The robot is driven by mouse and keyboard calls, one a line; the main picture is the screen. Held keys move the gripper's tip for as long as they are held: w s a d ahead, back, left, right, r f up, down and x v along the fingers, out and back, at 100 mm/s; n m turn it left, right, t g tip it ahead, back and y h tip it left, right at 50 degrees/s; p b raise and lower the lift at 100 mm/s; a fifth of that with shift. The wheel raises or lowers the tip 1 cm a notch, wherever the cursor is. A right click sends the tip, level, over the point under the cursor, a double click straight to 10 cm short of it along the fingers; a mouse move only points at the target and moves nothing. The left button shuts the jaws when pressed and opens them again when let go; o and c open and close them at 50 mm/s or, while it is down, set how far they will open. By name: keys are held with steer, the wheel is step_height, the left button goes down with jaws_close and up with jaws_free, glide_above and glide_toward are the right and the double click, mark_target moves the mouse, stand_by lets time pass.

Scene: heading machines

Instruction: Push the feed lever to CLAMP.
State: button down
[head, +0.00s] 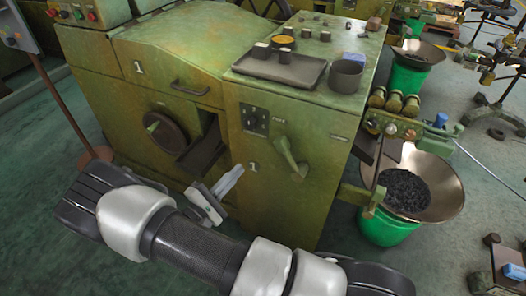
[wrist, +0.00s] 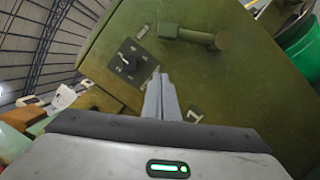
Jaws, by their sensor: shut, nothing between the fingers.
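The feed lever (head: 289,155) is a green handle on the front panel of the green machine. In the head view it slants down and to the right from its pivot, with its thicker end lowest. In the wrist view the lever (wrist: 195,36) lies across the upper part, its round end to the right. My gripper (head: 230,181) is shut and empty, left of the lever and in front of the panel. In the wrist view the fingertips (wrist: 160,78) are together, below and left of the lever, apart from it. The CLAMP marking cannot be read.
A dark dial plate (head: 254,119) is left of the lever; it also shows in the wrist view (wrist: 128,62). A tray (head: 280,69) and a dark cup (head: 346,76) stand on the machine top. A green bucket with a wide pan (head: 447,190) stands at right.

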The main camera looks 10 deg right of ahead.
steer(key=w+d+r, duration=0.3)
steer(key=w+d, duration=0.1)
steer(key=d, duration=0.6)
steer(key=shift+w+d+b, duration=0.15)
steer(key=shift+w+b, duration=0.1)
steer(key=shift+b, duration=0.1)
steer(key=shift+r, duration=0.25)
